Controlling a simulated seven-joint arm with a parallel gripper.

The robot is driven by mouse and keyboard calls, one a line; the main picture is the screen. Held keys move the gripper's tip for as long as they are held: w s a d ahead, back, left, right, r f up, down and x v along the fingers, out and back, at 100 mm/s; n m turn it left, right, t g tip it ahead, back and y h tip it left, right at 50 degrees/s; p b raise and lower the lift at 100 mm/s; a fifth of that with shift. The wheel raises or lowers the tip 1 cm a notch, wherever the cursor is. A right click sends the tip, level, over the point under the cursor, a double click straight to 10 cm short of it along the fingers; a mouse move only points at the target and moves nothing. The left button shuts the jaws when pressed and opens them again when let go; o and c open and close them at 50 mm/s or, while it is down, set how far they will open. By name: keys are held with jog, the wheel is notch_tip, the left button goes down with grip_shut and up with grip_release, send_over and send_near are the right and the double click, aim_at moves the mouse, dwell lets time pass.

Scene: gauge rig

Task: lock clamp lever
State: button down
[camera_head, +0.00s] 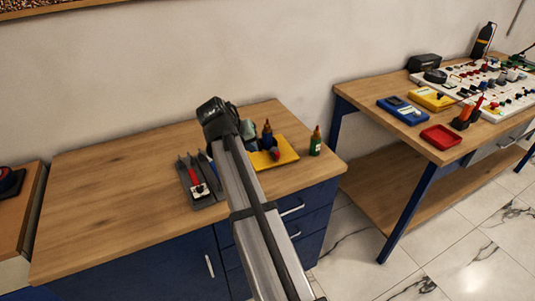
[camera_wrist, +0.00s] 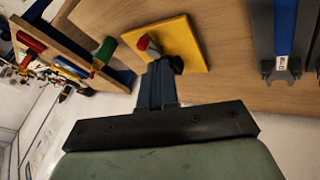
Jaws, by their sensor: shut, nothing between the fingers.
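A yellow plate (camera_head: 287,154) lies on the wooden bench and carries a small fixture with a red knob (camera_head: 276,154). The plate (camera_wrist: 190,40) and red knob (camera_wrist: 143,42) also show in the wrist view, with a grey-white piece and a dark part beside the knob. I take the red-tipped part to be the clamp lever, but its angle is not clear. My gripper (camera_wrist: 158,68) is shut and empty, its fingertips just at the fixture near the knob; I cannot tell whether they touch. The fingers hide part of the fixture's base.
A second table (camera_head: 362,103) at right holds meters, a red tray and a board.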

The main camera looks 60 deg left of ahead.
jog(key=shift+s+a+r, duration=0.2)
jog(key=shift+s, duration=0.45)
jog(key=shift+s+a+r, duration=0.15)
jog(key=shift+s+r, duration=0.05)
jog(key=shift+s, duration=0.4)
jog(key=shift+f, duration=0.1)
jog(key=x, duration=1)
jog(key=shift+a, duration=0.15)
jog(key=shift+w+d, duration=0.2)
jog(key=shift+w, duration=0.4)
jog(key=shift+w+d, duration=0.15)
jog(key=shift+w, duration=0.4)
jog(key=shift+w+d, duration=0.15)
jog(key=shift+w, duration=0.65)
